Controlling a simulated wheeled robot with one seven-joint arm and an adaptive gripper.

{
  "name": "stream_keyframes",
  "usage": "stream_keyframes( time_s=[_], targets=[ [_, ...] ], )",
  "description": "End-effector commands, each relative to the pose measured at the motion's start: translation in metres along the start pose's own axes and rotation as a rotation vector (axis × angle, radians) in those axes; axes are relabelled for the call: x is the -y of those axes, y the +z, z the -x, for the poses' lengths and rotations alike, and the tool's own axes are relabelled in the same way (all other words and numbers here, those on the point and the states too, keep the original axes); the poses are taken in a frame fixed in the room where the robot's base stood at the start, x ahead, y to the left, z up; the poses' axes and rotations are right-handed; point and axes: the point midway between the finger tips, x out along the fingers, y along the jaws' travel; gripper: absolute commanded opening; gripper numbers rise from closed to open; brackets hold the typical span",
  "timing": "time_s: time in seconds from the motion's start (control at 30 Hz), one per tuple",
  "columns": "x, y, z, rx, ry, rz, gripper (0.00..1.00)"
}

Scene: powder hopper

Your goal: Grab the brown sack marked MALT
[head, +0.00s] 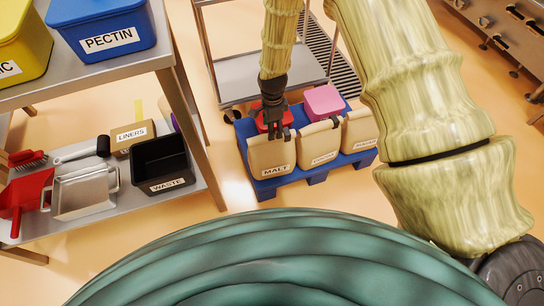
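The brown sack marked MALT (268,156) stands upright at the left end of the front row on a blue pallet (291,186), its label facing me. My gripper (278,132) points down at the top edge of this sack, with its dark fingers overlapping the sack's top in the head view. The fingers look close around or just in front of the top edge. I cannot tell whether they touch it or how far they are shut. The sack rests among the others on the pallet.
Two more brown sacks (319,144) (360,131) stand close to the right of MALT. A pink item (323,102) and a red item (262,121) are behind. A steel cart (240,78) stands behind the pallet. A shelf with a black WASTE bin (161,163) is at left.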

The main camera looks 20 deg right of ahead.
Motion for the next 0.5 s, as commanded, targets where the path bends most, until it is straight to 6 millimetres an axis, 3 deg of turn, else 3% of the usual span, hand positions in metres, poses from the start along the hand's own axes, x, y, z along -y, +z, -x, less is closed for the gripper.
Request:
stream_keyframes(
  time_s=[0.23,0.5],
  targets=[
    [-0.007,0.005,-0.034,0.001,0.001,0.0,0.55],
    [-0.007,0.006,-0.047,0.001,0.001,0.001,0.55]
  ],
)
